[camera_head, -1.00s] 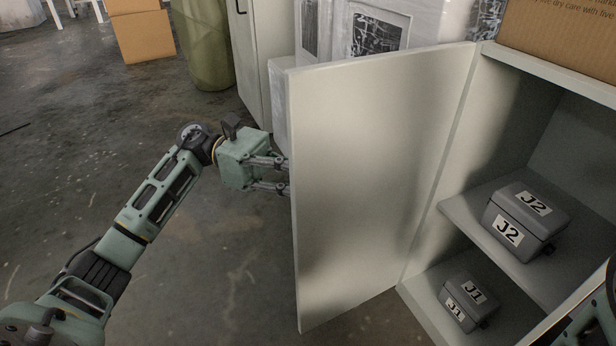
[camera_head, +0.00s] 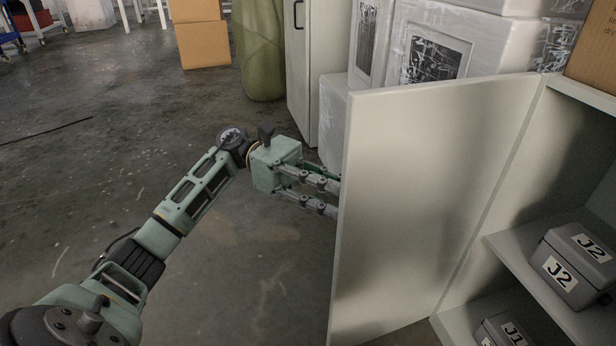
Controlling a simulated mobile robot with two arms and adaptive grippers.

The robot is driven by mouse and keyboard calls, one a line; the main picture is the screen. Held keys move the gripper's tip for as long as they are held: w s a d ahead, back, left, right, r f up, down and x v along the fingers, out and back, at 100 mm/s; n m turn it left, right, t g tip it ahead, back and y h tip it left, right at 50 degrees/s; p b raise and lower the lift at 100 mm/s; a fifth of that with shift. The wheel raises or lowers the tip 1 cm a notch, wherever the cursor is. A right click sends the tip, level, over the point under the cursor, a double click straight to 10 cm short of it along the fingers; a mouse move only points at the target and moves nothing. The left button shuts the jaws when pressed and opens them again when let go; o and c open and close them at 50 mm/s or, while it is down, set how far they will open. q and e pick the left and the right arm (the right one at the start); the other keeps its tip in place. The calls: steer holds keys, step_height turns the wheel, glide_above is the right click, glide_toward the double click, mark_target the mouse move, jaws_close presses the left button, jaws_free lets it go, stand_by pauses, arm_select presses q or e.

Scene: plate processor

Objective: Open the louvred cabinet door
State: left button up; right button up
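The cabinet door (camera_head: 430,200) stands swung well open, its plain pale inner face towards me. Its outer face is turned away, so no louvres or handle show. The open cabinet (camera_head: 513,242) is at the right, with its shelves in view. My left gripper (camera_head: 332,197) is at the door's free edge, reaching behind it from the left. Its two fingers show apart along their length, but the tips are hidden behind the door, so I cannot tell whether they hold anything. My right gripper is not in view.
Grey cases marked J2 (camera_head: 566,282) and J1 (camera_head: 495,335) sit on the cabinet shelves. Wrapped white boxes (camera_head: 425,25) and a tall pale cabinet (camera_head: 318,60) stand behind the door.

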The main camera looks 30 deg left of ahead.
arm_select(q)
steer(key=a, duration=0.8)
steer(key=shift+w+a, duration=0.2)
steer(key=shift+a, duration=0.1)
